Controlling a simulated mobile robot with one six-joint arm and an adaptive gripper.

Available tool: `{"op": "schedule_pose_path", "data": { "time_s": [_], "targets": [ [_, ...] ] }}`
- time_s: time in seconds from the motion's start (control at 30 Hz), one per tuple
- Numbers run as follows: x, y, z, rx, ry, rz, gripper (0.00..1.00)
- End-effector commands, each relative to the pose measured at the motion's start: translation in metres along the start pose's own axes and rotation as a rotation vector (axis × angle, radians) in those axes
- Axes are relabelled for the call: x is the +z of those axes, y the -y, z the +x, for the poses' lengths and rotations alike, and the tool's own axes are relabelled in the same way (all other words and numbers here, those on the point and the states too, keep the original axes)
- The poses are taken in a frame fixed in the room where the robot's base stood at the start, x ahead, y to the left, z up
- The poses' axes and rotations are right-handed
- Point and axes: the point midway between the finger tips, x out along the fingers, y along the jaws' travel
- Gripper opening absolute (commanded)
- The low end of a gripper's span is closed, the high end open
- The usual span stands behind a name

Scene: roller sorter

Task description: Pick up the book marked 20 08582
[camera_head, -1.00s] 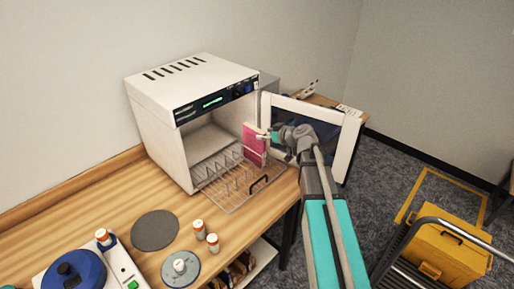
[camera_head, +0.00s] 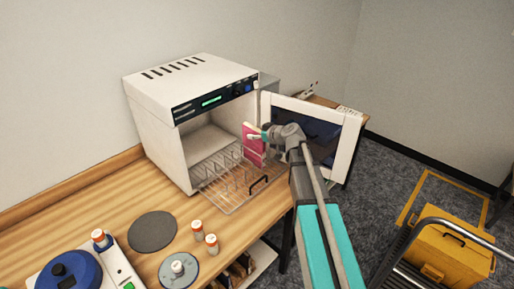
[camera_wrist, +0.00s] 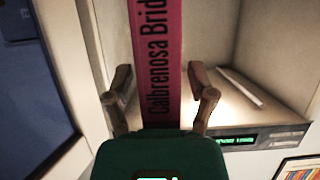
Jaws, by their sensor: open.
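A pink book (camera_head: 253,142) stands upright in the wire rack (camera_head: 226,202) at the open front of the white oven-like cabinet (camera_head: 190,110). In the wrist view its pink spine (camera_wrist: 158,60) shows dark lettering reading "Calbrenosa Brid…"; no 20 08582 mark is legible. My gripper (camera_wrist: 162,98) is open, with one finger on each side of the spine. Whether the fingers touch the book cannot be told. In the head view my gripper (camera_head: 262,137) is at the book's right side and partly covers it.
The cabinet's door (camera_head: 318,128) stands open to the right, close behind my arm. Several small bottles (camera_head: 197,228), a grey disc (camera_head: 153,231) and a blue round device (camera_head: 72,272) sit on the wooden table (camera_head: 105,215). A yellow bin (camera_head: 445,255) stands on the floor at right.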

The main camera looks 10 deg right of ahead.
Motion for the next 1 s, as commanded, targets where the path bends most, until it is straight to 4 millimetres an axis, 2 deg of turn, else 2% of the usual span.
{"op": "schedule_pose_path", "data": {
  "time_s": [0.4,0.47,0.8,1.0],
  "targets": [
    [-0.0002,0.0006,-0.0002,-0.001,0.000,0.000,0.71],
    [-0.0002,0.0006,-0.0002,-0.001,0.000,-0.001,0.62],
    [-0.0002,0.0007,-0.0002,-0.001,0.000,-0.001,0.00],
    [-0.0003,0.0008,-0.0002,-0.001,0.000,0.000,0.00]
  ]
}}
